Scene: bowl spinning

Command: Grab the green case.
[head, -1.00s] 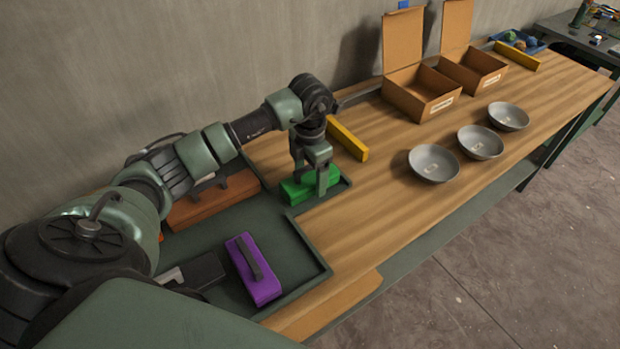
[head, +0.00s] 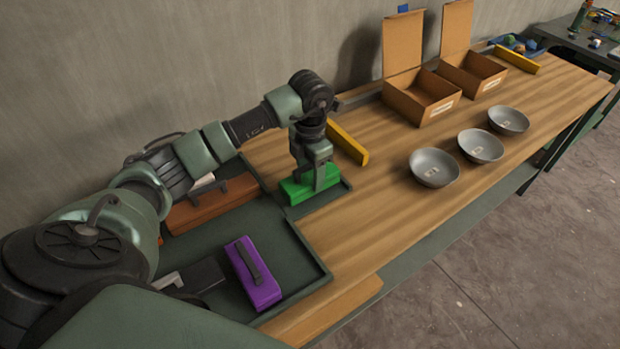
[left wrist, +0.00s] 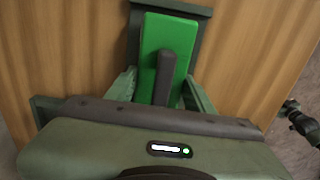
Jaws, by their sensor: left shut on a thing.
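The green case (head: 297,192) sits in the narrow part of the dark green tray (head: 325,273) on the workbench. It also shows in the left wrist view (left wrist: 158,35), with a dark handle (left wrist: 165,72) along its top. My left gripper (head: 316,188) is over the case and shut on it, its fingers down at the handle. In the left wrist view my left gripper (left wrist: 158,92) has one finger on each side of the handle. The lower part of the grip is hidden by the gripper body. My right gripper is not in view.
A purple case (head: 254,272) and an orange-brown case (head: 212,203) lie in the tray. A yellow bar (head: 347,142) lies behind the green case. Several grey bowls, such as one bowl (head: 434,167), and two open cardboard boxes (head: 421,100) stand further right. Bare wood lies between.

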